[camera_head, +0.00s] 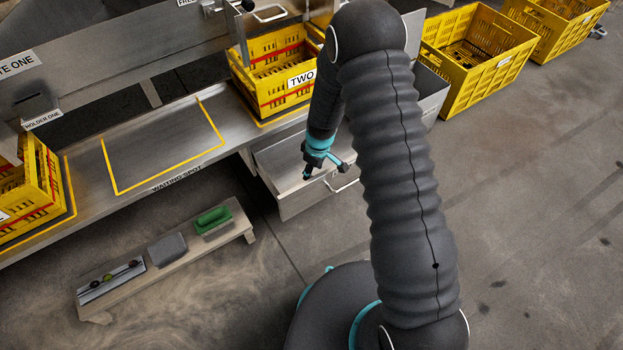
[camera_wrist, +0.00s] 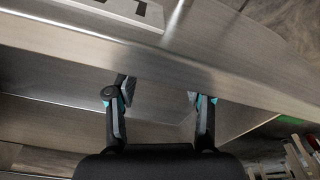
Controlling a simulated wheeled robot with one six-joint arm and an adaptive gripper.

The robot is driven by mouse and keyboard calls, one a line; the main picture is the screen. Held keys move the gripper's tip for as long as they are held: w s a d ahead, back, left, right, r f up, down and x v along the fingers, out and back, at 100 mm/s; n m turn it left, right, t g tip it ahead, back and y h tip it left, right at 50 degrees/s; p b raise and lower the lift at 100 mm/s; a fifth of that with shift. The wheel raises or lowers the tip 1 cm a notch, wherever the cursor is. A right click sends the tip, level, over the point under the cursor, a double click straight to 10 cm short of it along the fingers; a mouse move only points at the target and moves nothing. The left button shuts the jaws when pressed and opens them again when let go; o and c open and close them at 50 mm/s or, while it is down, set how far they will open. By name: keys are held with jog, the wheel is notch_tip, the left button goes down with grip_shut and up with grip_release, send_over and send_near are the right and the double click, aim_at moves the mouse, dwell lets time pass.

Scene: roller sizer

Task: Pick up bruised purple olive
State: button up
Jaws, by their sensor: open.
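Several small olives sit in a row on a small metal tray (camera_head: 88,297) at the lower left of the head view. A dark olive (camera_head: 95,284) is at the left end, a green olive (camera_head: 107,278) is beside it, and another dark olive (camera_head: 133,264) is at the right end. They are too small to tell which is purple or bruised. My gripper (camera_head: 325,171) is open and empty, over the open metal drawer and far right of the olives. In the wrist view, my gripper (camera_wrist: 158,96) shows both fingers apart with nothing between them.
The drawer (camera_head: 300,205) juts out below a crate marked TWO (camera_head: 270,55). The marked waiting spot (camera_head: 160,145) is empty. Yellow crates (camera_head: 475,75) stand at upper right.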

jog(key=shift+w+a+f, duration=0.1)
jog(key=shift+w+f, duration=0.05)
jog(key=shift+f, duration=1)
jog(key=shift+w+a+f, duration=0.1)
jog(key=shift+w+f, duration=0.05)
jog(key=shift+f, duration=1)
jog(key=c, duration=0.8)
